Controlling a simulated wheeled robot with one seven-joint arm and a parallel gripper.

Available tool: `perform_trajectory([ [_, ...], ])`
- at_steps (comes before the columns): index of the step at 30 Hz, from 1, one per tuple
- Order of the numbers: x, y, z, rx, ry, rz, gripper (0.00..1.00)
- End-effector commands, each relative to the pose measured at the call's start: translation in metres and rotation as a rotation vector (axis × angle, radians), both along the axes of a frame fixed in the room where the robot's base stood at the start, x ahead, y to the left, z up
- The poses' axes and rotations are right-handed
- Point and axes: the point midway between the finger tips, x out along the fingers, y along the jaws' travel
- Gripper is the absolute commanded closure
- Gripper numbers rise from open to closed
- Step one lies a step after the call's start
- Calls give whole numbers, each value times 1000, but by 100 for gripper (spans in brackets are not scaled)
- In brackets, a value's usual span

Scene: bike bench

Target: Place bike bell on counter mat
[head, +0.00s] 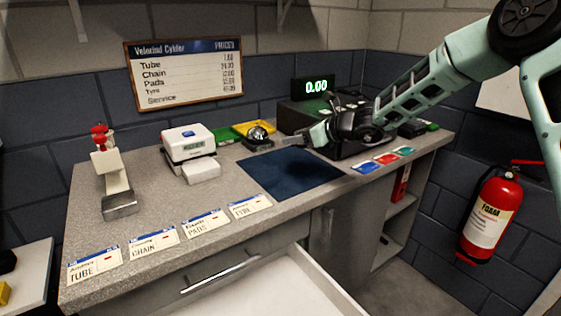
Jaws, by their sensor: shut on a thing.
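My gripper reaches in from the right and is shut on the bell; the fingers are small, and the exact contact is hard to see. The counter mat (290,178) is a dark blue, flat, bare rectangle in front of the bell and gripper. The bell shows just beyond the mat's back left edge. I cannot tell whether it touches the counter.
A dark cash register (300,116) stands behind my gripper. Price cards (153,242) line the front edge. An open drawer (290,285) juts out below.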

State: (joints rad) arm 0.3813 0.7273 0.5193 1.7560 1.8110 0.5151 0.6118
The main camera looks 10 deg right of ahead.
Motion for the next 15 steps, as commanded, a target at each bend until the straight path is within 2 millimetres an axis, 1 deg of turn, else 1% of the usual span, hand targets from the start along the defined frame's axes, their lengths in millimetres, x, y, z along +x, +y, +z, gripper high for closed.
perform_trajectory([
  [2, 0, 0, -10, 1, 4, -2, 75],
  [6, 0, 1, -37, 2, 7, 0, 75],
  [9, 0, 1, -51, 1, 4, -2, 75],
  [13, 1, 1, -61, 0, 3, -2, 75],
  [15, 0, 1, -71, 1, 4, -2, 75],
])
